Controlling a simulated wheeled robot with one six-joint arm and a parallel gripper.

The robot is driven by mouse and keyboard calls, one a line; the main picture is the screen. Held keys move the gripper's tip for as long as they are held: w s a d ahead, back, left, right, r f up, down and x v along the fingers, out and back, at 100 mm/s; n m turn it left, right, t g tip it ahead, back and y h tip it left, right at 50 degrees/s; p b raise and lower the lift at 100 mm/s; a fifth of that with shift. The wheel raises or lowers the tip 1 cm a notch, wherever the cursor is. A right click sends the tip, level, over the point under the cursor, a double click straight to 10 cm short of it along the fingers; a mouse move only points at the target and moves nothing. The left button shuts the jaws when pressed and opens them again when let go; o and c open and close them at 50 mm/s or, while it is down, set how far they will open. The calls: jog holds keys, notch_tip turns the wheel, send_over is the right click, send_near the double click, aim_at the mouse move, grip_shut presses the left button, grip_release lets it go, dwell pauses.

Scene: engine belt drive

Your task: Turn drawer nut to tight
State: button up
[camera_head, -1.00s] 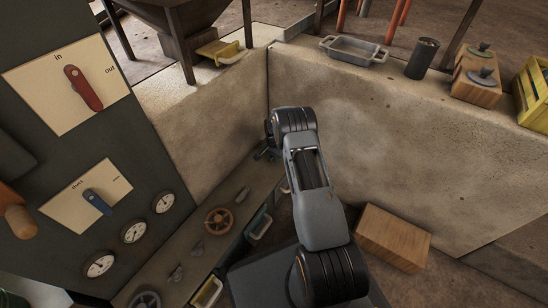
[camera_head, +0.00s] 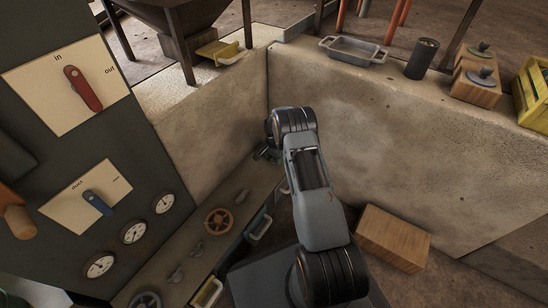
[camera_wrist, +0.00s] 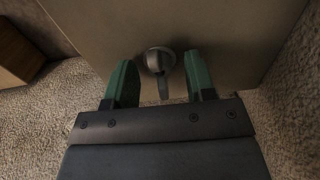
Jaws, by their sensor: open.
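In the wrist view a metal nut (camera_wrist: 159,62) with a round head and a single lever pointing down the picture sits on a flat tan panel (camera_wrist: 225,30). I take it for the drawer nut; no label shows. My gripper (camera_wrist: 161,84) has two green fingers, one on each side of the nut's lever. They are open, with a gap between each finger and the lever, and touch nothing that I can see. In the head view my gripper is only partly visible beyond my arm, near the wall corner, and this nut cannot be made out there.
In the head view a sloping panel (camera_head: 182,246) carries an orange handwheel (camera_head: 218,222) and small wing-shaped knobs. A grey cabinet with a red lever (camera_head: 83,88), a blue lever (camera_head: 97,202) and gauges stands left. Concrete walls (camera_head: 390,145) close in behind; a wooden box (camera_head: 394,237) lies right.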

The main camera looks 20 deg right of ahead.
notch_tip(320, 180, up, 14)
jog(key=p, duration=0.5)
jog(key=shift+f, duration=0.1)
dwell(0.4)
notch_tip(320, 180, up, 20)
jog(key=f+n+p, duration=0.1)
jog(key=n+p, duration=0.1)
jog(key=p, duration=0.7)
send_over(274, 158)
jog(key=s+a, duration=0.3)
jog(key=s+a+r+n+t+p, duration=0.15)
jog(key=s+r+p, duration=0.3)
jog(key=r, duration=0.55)
jog(key=s+a+r+n+p, duration=0.25)
jog(key=r+p, duration=0.25)
jog(key=r, duration=0.4)
jog(key=s+a+r+n+t+p, duration=0.1)
jog(key=s+a+r+n+p, duration=0.1)
jog(key=s+r+p, duration=0.6)
jog(key=s+a+r+n+t+p, duration=0.1)
jog(key=s+a+r+n+p, duration=0.2)
jog(key=s+r+p, duration=0.4)
jog(key=s+r, duration=0.5)
jog(key=r, duration=0.1)
jog(key=shift+a+r+n+p, duration=0.2)
jog(key=shift+r+n+p, duration=0.1)
jog(key=shift+r+p, duration=0.1)
